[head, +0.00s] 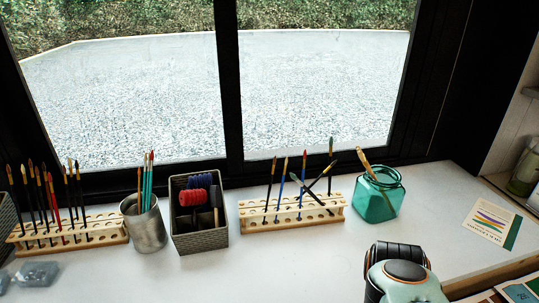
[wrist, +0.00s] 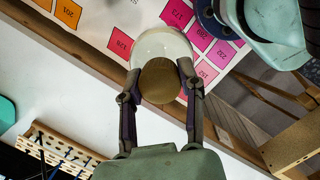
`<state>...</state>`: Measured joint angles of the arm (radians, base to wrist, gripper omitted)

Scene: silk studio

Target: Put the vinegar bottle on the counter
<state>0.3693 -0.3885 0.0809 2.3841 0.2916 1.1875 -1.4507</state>
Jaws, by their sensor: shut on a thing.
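My gripper (wrist: 161,70) shows in the wrist view, its two fingers shut on the sides of the vinegar bottle (wrist: 161,44). The bottle has a round brownish cap facing the camera and a clear, pale round body beyond it. Its contents and base are hidden by this end-on view. Beyond the bottle is a sheet of numbered pink and orange swatches; I cannot tell whether the bottle touches it. The white counter (head: 290,265) runs below the window in the head view. Neither the gripper nor the bottle shows there.
On the counter stand brush racks (head: 290,213) (head: 68,233), a metal cup (head: 146,230), a dark basket (head: 200,238) and a teal glass jar (head: 377,197). A printed card (head: 490,222) lies at right. Bare counter lies in front of the middle rack. A wooden edge (wrist: 100,62) borders the swatch sheet (wrist: 103,22).

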